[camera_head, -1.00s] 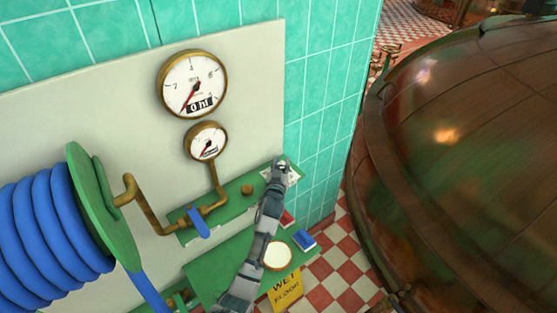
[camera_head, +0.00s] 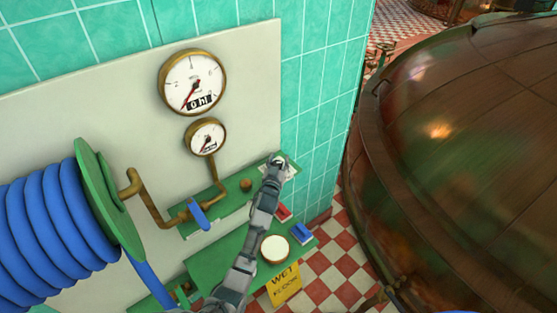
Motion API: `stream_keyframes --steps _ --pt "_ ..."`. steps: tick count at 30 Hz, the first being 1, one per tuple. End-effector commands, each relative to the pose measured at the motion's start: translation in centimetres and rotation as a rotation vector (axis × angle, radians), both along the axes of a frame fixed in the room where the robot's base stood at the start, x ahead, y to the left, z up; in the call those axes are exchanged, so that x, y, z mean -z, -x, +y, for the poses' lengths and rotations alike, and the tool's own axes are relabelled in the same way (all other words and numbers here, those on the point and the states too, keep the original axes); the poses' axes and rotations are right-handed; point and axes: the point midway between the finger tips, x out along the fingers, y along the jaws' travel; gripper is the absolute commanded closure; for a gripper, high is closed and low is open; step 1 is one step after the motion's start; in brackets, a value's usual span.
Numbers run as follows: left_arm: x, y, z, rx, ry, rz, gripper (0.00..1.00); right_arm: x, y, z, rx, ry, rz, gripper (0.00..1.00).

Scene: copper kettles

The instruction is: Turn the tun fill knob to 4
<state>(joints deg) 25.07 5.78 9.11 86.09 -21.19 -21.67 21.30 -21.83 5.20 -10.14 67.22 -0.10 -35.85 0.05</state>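My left gripper (camera_head: 277,162) is at the right end of the upper green shelf (camera_head: 218,203), over a pale plate (camera_head: 292,171). It covers whatever sits on that plate, so the fill knob and its setting cannot be made out. Whether the fingers are open or shut is too small to tell. The large brass gauge (camera_head: 192,82) on the wall panel has its red needle pointing lower left, and its counter seems to read 0 hl. My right gripper is not in view.
A small gauge (camera_head: 205,137), a brown round fitting (camera_head: 246,185) and a blue lever (camera_head: 199,214) are left of my arm. A blue hose reel (camera_head: 55,230) stands left. The lower green shelf holds a white disc (camera_head: 274,249). A copper vessel (camera_head: 470,170) fills the right.

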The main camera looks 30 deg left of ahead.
Motion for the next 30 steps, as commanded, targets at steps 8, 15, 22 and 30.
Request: stream_keyframes --steps 8,15,22,30 --pt "0.0 1.0 -0.1 -0.001 0.003 -0.001 0.52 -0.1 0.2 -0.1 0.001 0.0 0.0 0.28" --pt "0.1 6.0 -1.8 -0.001 0.003 -0.002 0.52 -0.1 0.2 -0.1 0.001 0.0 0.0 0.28" --pt "0.0 10.0 -3.4 0.0 0.002 -0.002 0.52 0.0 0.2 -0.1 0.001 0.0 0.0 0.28" --pt "0.0 11.6 -3.8 -0.001 0.001 -0.001 0.52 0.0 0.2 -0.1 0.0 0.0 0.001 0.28"
